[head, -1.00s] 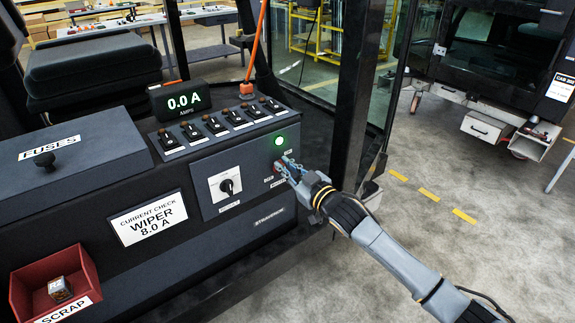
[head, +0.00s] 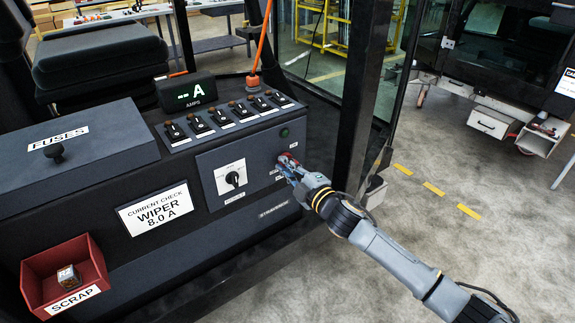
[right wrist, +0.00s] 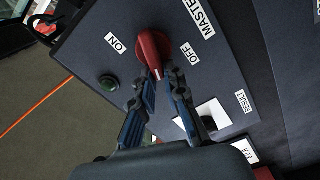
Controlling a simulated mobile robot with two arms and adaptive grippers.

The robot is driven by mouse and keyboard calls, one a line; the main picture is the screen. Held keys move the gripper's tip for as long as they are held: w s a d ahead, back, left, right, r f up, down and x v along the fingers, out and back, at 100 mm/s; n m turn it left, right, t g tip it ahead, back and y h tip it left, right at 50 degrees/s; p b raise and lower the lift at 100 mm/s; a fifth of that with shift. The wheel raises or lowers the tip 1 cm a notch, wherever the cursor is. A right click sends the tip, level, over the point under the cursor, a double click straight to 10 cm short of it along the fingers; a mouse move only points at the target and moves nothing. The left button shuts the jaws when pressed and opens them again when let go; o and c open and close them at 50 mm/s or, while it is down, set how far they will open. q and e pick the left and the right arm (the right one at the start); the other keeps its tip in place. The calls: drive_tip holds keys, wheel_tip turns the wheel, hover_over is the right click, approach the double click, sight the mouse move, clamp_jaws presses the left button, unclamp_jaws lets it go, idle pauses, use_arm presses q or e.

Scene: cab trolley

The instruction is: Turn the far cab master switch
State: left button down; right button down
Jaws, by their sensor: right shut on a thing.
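The red master switch (right wrist: 152,48) sits on the grey console panel between the labels ON and OFF in the right wrist view. Its pointed handle lies between the fingertips of my right gripper (right wrist: 163,78), which is shut on it. In the head view the gripper (head: 291,167) reaches the panel from the right and covers most of the red switch (head: 286,156). The round lamp (head: 284,133) above the switch is dark green and unlit; it also shows in the wrist view (right wrist: 108,82). My left gripper is out of view.
A black selector knob (head: 233,179) on a white plate is left of the switch. A row of toggles (head: 200,125), an ammeter display (head: 187,92) and a red scrap bin (head: 98,262) are on the console. A dark cab post (head: 357,90) stands right.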

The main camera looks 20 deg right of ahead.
drive_tip(key=shift+a+f+n, duration=0.1)
drive_tip(key=shift+f+n, duration=0.15)
drive_tip(key=shift+n, duration=0.8)
drive_tip(key=shift+f+n, duration=0.25)
drive_tip(key=shift+n, duration=0.8)
drive_tip(key=c, duration=1.4)
unclamp_jaws()
drive_tip(key=v, duration=1.2)
